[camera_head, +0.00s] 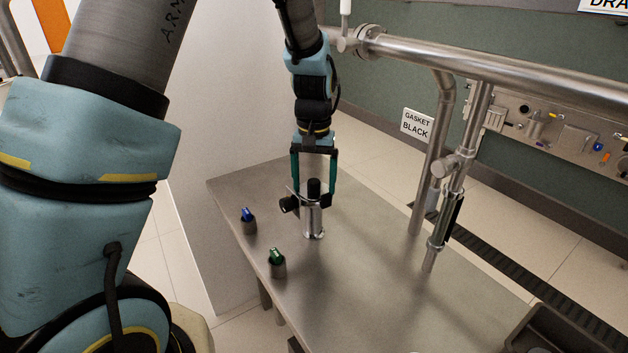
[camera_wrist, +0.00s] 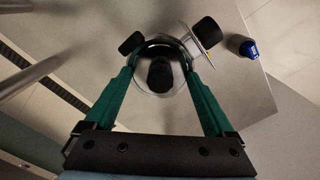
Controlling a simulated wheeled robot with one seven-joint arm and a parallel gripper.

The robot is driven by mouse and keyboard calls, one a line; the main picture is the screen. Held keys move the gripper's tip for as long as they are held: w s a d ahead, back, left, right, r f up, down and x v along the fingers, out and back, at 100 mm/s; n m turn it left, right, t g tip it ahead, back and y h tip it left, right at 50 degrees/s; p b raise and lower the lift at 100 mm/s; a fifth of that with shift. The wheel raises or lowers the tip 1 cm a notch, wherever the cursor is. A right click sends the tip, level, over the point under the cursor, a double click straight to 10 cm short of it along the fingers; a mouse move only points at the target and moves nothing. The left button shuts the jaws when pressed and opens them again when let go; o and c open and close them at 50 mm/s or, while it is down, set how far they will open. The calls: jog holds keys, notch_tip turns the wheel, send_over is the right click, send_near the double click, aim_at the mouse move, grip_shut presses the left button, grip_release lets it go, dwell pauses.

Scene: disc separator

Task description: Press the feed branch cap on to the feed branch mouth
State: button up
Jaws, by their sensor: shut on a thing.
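My gripper (camera_head: 312,201) points down over the steel bench, its two green fingers shut with black pads on either side of a metal piece with a black knob, the cap (camera_head: 314,188). In the wrist view the cap (camera_wrist: 160,76) sits between the finger pads as a round steel rim around a black centre. Below it a short upright steel stub (camera_head: 313,222) with a flared foot stands on the bench. The cap appears upright and in line with the stub; whether it is fully seated I cannot tell. A thin bright plate (camera_wrist: 202,47) shows beside the right pad.
A dark cup with a blue top (camera_head: 248,220) and one with a green top (camera_head: 277,262) stand left on the bench (camera_head: 350,290). A vertical pipe (camera_head: 440,225) stands right, with a dark bin (camera_head: 560,335) at lower right. A sign (camera_head: 416,125) reads GASKET BLACK.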

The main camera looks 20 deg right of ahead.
jog(key=shift+f, duration=0.1)
jog(key=o, duration=1.2)
jog(key=shift+o, duration=0.2)
notch_tip(320, 180, up, 10)
jog(key=shift+r+b, duration=0.15)
jog(key=shift+b, duration=1)
notch_tip(320, 180, up, 5)
jog(key=p, duration=0.4)
jog(key=w+a+f+n, duration=0.1)
jog(key=a+f, duration=0.1)
jog(key=a, duration=0.6)
jog(key=w+a+f+n, duration=0.1)
jog(key=a+f+n, duration=0.1)
jog(key=a, duration=0.6)
jog(key=s+a+f+n, duration=0.1)
jog(key=s+a+f, duration=0.1)
jog(key=a, duration=0.5)
jog(key=s+a+f+n+t, duration=0.1)
jog(key=s+a, duration=0.3)
jog(key=a, duration=0.3)
jog(key=shift+s+a+f+n+t, duration=0.15)
jog(key=shift+a+f+n+t, duration=0.05)
jog(key=shift+f+n+t, duration=0.15)
